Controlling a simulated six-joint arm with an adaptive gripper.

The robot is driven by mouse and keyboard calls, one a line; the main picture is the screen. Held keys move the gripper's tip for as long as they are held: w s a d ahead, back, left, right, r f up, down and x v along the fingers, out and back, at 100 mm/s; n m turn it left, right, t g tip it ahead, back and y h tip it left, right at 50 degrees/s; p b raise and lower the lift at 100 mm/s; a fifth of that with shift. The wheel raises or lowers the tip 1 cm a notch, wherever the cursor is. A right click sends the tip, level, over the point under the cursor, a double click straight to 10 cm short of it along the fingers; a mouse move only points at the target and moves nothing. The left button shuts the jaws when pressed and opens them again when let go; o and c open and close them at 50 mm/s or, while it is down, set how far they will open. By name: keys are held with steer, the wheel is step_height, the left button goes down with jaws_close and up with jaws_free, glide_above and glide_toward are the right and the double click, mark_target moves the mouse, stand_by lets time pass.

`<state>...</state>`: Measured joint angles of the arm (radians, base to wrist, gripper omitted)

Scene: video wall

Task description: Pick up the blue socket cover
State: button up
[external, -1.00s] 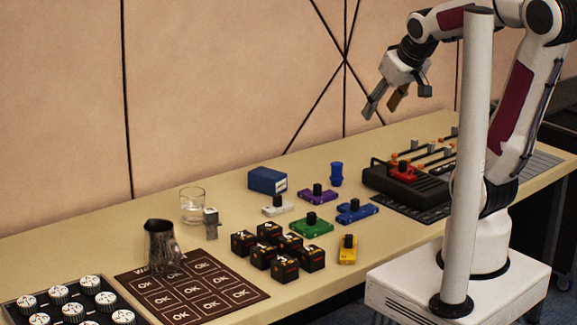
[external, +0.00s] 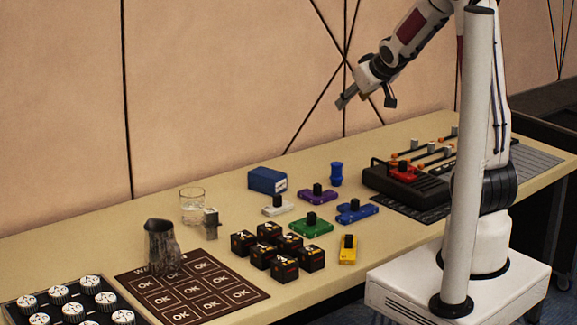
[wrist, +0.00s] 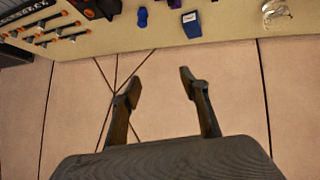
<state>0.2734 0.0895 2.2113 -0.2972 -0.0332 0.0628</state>
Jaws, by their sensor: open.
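The blue socket cover (external: 357,211) appears to be the flat blue piece with a black knob, lying on the table right of a green one. I do not make it out in the wrist view. My gripper (external: 367,99) is open and empty, high above the back of the table near the wall. Its two spread fingers also show in the wrist view (wrist: 160,80), with the wall between them.
Similar green (external: 311,224), purple (external: 317,195), white (external: 278,206) and yellow (external: 348,250) pieces lie nearby. A blue cylinder (external: 336,174) and blue box (external: 267,181) stand behind. A black device (external: 408,184) is to the right. Several black cubes (external: 285,246) stand in front.

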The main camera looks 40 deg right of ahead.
steer(key=w+d+f+t, duration=0.1)
steer(key=w+d+f, duration=0.3)
steer(key=w+f, duration=0.15)
steer(key=t+y, duration=0.2)
steer(key=t, duration=0.1)
glide_toward(341, 166)
steer(key=w+a+r, duration=0.2)
steer(key=w+r, duration=0.2)
steer(key=r, duration=0.1)
steer(key=shift+t, duration=0.3)
steer(key=f, duration=0.2)
steer(key=d+f, duration=0.1)
steer(key=f, duration=0.3)
steer(key=shift+d, duration=0.4)
steer(key=shift+s+f+y, duration=0.15)
steer(key=shift+f+y, duration=0.15)
steer(key=shift+f, duration=0.25)
steer(key=shift+x, duration=1.3)
steer(key=shift+d, duration=0.1)
steer(key=shift+d+x, duration=0.15)
steer(key=shift+x, duration=1.15)
steer(key=shift+d+x, duration=0.1)
steer(key=shift+x, duration=1.2)
steer(key=shift+r, duration=0.2)
